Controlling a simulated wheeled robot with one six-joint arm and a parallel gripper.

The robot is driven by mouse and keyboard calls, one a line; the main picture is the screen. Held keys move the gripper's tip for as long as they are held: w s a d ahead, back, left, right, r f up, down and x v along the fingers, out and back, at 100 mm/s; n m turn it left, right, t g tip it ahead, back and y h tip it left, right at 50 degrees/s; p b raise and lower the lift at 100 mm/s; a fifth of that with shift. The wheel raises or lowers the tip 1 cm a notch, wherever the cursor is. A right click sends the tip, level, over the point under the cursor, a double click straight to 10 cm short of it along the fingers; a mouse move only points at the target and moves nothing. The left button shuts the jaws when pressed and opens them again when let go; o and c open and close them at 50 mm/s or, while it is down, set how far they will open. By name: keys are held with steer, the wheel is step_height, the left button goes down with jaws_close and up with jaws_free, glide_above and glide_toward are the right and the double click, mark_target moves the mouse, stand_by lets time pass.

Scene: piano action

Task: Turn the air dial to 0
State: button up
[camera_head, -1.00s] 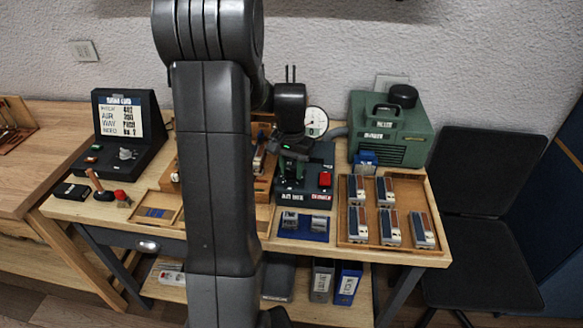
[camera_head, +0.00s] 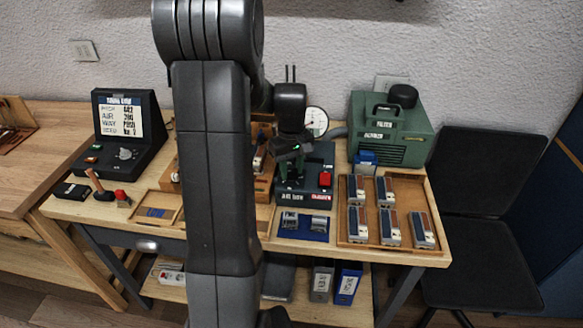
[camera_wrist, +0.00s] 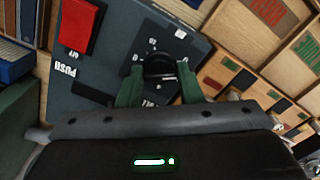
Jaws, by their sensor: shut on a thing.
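The air dial (camera_wrist: 160,66) is a black round knob on a dark blue-grey box (camera_wrist: 115,50), with small white marks around it in the wrist view. My gripper (camera_wrist: 160,84) has its two green fingers on either side of the knob and is shut on it. In the head view my gripper (camera_head: 291,160) is over the left part of the box (camera_head: 290,198). The knob is hidden there behind the gripper. I cannot read the dial's setting, as the marks are small and partly covered.
A wooden tray (camera_head: 349,236) with several small blocks is to the right, a green machine (camera_head: 398,150) at the back right, and a screen console (camera_head: 122,118) at the left.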

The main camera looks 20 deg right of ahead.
mark_target(292, 170)
steer(key=shift+n, duration=0.9)
steer(key=o, duration=1)
steer(key=shift+c, duration=0.2)
step_height(292, 170, up, 14)
steer(key=shift+f, duration=0.15)
step_height(292, 170, down, 14)
steer(key=shift+r, duration=0.15)
